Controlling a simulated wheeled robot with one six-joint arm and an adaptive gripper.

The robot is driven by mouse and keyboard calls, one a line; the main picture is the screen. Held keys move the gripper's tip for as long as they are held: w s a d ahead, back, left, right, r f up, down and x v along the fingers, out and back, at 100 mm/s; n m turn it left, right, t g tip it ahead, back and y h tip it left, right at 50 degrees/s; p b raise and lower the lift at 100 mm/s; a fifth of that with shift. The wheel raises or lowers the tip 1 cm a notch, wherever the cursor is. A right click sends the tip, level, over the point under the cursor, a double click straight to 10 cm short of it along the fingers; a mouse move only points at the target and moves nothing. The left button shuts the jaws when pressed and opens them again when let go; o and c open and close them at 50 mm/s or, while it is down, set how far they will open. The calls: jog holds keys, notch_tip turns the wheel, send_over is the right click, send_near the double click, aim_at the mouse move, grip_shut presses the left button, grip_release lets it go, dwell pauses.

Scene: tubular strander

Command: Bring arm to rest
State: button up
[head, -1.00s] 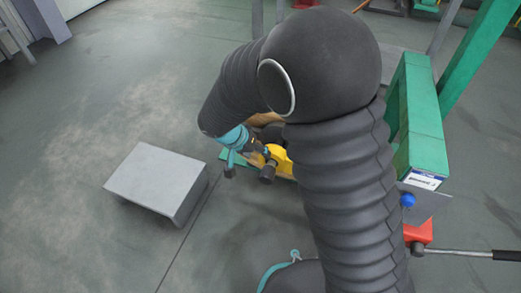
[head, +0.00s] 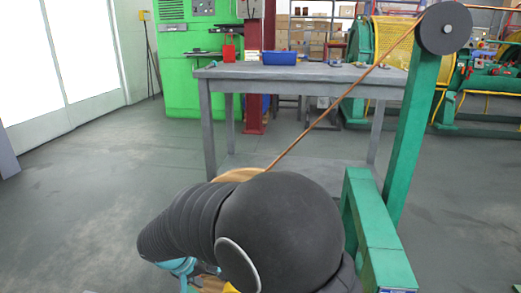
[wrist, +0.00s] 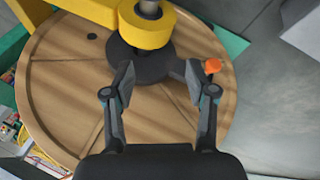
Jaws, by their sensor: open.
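In the wrist view my gripper (wrist: 158,88) is open, its two dark fingers apart with nothing between them. It is over a round wooden reel flange (wrist: 70,85), with the fingertips near a dark hub (wrist: 139,66) and a yellow part (wrist: 146,28) at the flange's centre. I cannot tell whether the fingertips touch the hub. In the head view my arm, in a black ribbed sleeve, fills the lower middle and hides the gripper and most of the reel (head: 238,174). A copper wire (head: 325,110) runs from the reel up to a dark pulley (head: 444,28).
A green post (head: 412,135) and green frame (head: 375,230) stand close on the arm's right. A grey table (head: 300,75) with a blue bin (head: 279,58) stands behind. An orange knob (wrist: 211,66) is by the right finger. Floor on the left is clear.

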jog(key=s+d+r+y+p, duration=0.1)
jog(key=s+d+r+p, duration=0.2)
jog(key=s+d+r, duration=0.3)
jog(key=s+d+r+m+t+y+p, duration=0.1)
jog(key=s+d+r+p, duration=0.3)
jog(key=d+r, duration=0.7)
jog(key=s+d+r+m+y+p, duration=0.1)
jog(key=s+d+r+p, duration=0.2)
jog(key=s+d+r, duration=0.5)
jog(key=d+r, duration=0.1)
jog(key=d, duration=0.4)
jog(key=shift+s+r+t+y, duration=0.3)
jog(key=shift+r+y, duration=0.05)
jog(key=shift+y, duration=0.05)
jog(key=shift+d, duration=0.15)
jog(key=c, duration=0.3)
jog(key=shift+d, duration=0.15)
